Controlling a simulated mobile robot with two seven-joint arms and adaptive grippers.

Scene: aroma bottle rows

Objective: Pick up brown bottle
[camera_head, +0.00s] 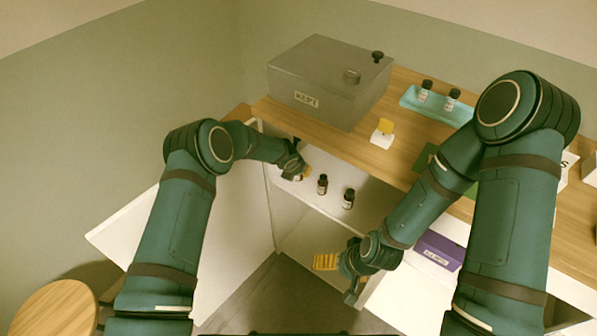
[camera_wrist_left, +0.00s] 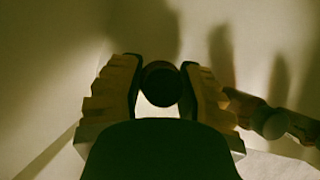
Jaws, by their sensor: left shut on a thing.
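My left gripper (camera_head: 300,174) reaches into the white cabinet compartment. In the left wrist view the left gripper (camera_wrist_left: 160,90) has its two yellow-padded fingers shut on a brown bottle (camera_wrist_left: 160,84), seen from above with its dark round cap between them. In the head view this bottle is mostly hidden by the gripper. Two more brown bottles with dark caps and white labels, one nearer (camera_head: 322,184) and one farther right (camera_head: 348,198), stand upright on the shelf. My right gripper (camera_head: 338,278) hangs in front of the lower compartment; its finger opening is unclear.
A grey box (camera_head: 318,84) labelled "KEPT" stands on the wooden top. Behind it to the right, a light blue tray (camera_head: 440,112) holds two bottles. A white block with a yellow piece (camera_head: 383,133) stands nearby. A purple box (camera_head: 440,250) sits right of my right gripper.

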